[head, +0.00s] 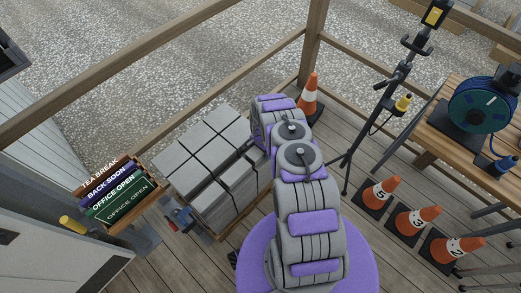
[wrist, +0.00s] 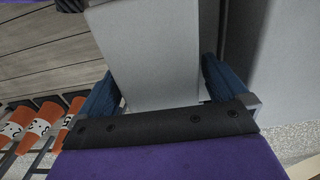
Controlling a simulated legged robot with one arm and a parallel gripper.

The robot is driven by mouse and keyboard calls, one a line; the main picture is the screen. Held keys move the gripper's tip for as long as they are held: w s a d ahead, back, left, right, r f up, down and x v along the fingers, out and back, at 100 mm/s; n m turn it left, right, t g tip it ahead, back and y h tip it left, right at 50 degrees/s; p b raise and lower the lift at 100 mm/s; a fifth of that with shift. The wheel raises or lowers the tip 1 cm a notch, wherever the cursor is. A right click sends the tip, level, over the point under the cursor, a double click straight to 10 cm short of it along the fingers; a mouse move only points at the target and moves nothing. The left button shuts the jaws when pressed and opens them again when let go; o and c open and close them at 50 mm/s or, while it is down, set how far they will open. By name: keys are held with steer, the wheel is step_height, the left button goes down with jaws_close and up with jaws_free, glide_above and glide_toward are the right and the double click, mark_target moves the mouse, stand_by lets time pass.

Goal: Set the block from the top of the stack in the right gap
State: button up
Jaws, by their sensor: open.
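The stack of grey blocks (head: 195,150) stands on the deck left of my arm in the head view, with dark gaps between the blocks on its top. My arm covers its right side, so I cannot make out the right gap. In the wrist view a grey block (wrist: 155,55) lies between the two blue fingers of my gripper (wrist: 163,88). The fingers are open, one on each side of the block. I cannot tell whether either touches it. My gripper is hidden behind my arm in the head view.
A sign box (head: 125,217) stands left of the stack. A cone (head: 309,95) is beyond it by the railing (head: 225,85). A tripod (head: 362,125), several numbered cones (head: 416,218) and a bench (head: 440,125) with a hose reel (head: 482,105) are to the right.

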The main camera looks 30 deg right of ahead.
step_height(320, 180, up, 17)
steer(key=p, duration=0.3)
steer(key=shift+r, duration=0.15)
steer(key=shift+w, duration=0.1)
stand_by(0.6)
